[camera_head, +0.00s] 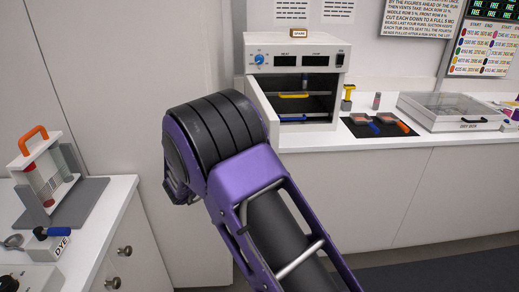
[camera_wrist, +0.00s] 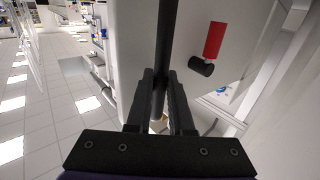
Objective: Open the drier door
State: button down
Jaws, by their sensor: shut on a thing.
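The drier (camera_head: 295,60) is a white box with a blue knob on the back counter. Its front is uncovered, showing dark shelves inside. Its white door (camera_head: 260,103) stands swung out at the left side of the opening, partly behind my arm. In the wrist view, the pale door panel (camera_wrist: 135,35) has a dark vertical bar handle (camera_wrist: 164,35). My gripper (camera_wrist: 164,78) is shut on this handle, one finger on each side. In the head view my gripper is hidden behind my purple and black arm.
Inside the drier are a yellow-edged shelf (camera_head: 294,95) and a blue-edged one (camera_head: 294,119). Right of it are a dark mat (camera_head: 357,128) with small tools and a clear-lidded dry box (camera_head: 450,110). A counter with a rack (camera_head: 45,170) stands at left.

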jog(key=shift+w+a+r, duration=0.1)
jog(key=shift+a+r, duration=0.15)
jog(key=shift+a, duration=0.05)
dwell(0.4)
jog(key=c, duration=0.8)
grip_release()
jog(key=shift+f, duration=0.15)
jog(key=shift+f, duration=0.1)
jog(key=v, duration=1.7)
jog(key=shift+a+b, duration=0.25)
jog(key=shift+b, duration=0.15)
